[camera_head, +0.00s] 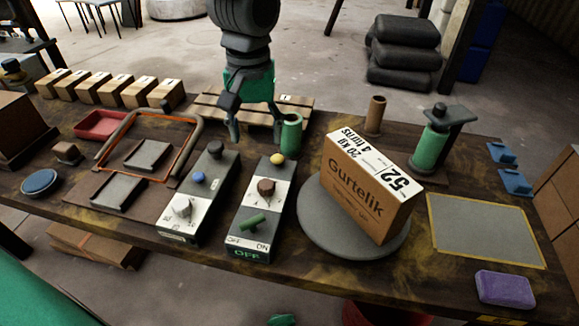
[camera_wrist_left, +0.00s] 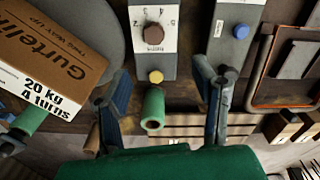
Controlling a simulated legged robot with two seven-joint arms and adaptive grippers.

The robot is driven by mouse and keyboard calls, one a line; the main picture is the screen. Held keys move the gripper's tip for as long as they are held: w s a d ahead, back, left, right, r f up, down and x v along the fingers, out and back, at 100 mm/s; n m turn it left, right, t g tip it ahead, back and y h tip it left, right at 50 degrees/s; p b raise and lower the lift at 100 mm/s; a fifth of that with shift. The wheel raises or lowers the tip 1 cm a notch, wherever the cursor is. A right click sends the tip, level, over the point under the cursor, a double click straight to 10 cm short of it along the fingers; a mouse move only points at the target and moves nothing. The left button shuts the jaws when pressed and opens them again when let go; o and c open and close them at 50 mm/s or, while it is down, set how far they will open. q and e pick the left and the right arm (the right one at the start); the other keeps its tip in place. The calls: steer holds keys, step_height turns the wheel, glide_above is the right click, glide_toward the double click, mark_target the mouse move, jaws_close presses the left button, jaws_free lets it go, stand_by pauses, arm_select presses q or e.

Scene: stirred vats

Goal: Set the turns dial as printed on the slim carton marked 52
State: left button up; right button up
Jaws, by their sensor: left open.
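The carton (camera_head: 368,186) reads "Gurtelik", "52", "20 kg" and "4 turns". It stands on a round grey plate (camera_head: 318,226); the wrist view shows the carton (camera_wrist_left: 52,52) at left. A brown dial (camera_head: 266,187) sits on the right control box, with a yellow button behind it and a green OFF/ON switch (camera_head: 252,224) in front. In the wrist view, the brown dial (camera_wrist_left: 153,34) has single digits around it; its exact setting is unclear. My left gripper (camera_head: 256,130) is open and empty behind the control boxes. In the wrist view, a green cylinder (camera_wrist_left: 153,108) appears between its fingers.
The left control box has a pale dial (camera_head: 182,206) and a blue button (camera_head: 198,178). An orange-edged frame (camera_head: 190,150) lies left of it. A green post with a dark top (camera_head: 429,148) stands behind the carton. A grey mat (camera_head: 484,232) is bare at right.

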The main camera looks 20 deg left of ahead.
arm_select(q)
steer(key=b, duration=0.2)
glide_above(267, 183)
steer(key=d, duration=0.1)
steer(key=f, duration=0.5)
steer(key=shift+s+d+f, duration=0.1)
steer(key=shift+d+f, duration=0.05)
steer(key=shift+d, duration=0.05)
steer(key=a+f, duration=0.1)
steer(key=f, duration=0.1)
steer(key=a+f+b, duration=0.1)
steer(key=f, duration=0.4)
steer(key=shift+a+f, duration=0.25)
steer(key=shift+a, duration=0.15)
steer(key=shift+d+f, duration=0.15)
steer(key=shift+d, duration=1)
steer(key=shift+a, duration=0.25)
steer(key=c, duration=0.7)
steer(key=shift+a, duration=0.3)
steer(key=c, duration=0.4)
steer(key=shift+a, duration=0.25)
steer(key=shift+d, duration=0.3)
arm_select(e)
steer(key=f, duration=0.1)
steer(key=d+f, duration=0.1)
steer(key=f, duration=0.2)
steer(key=shift+s+d, duration=0.1)
steer(key=shift+d, duration=0.15)
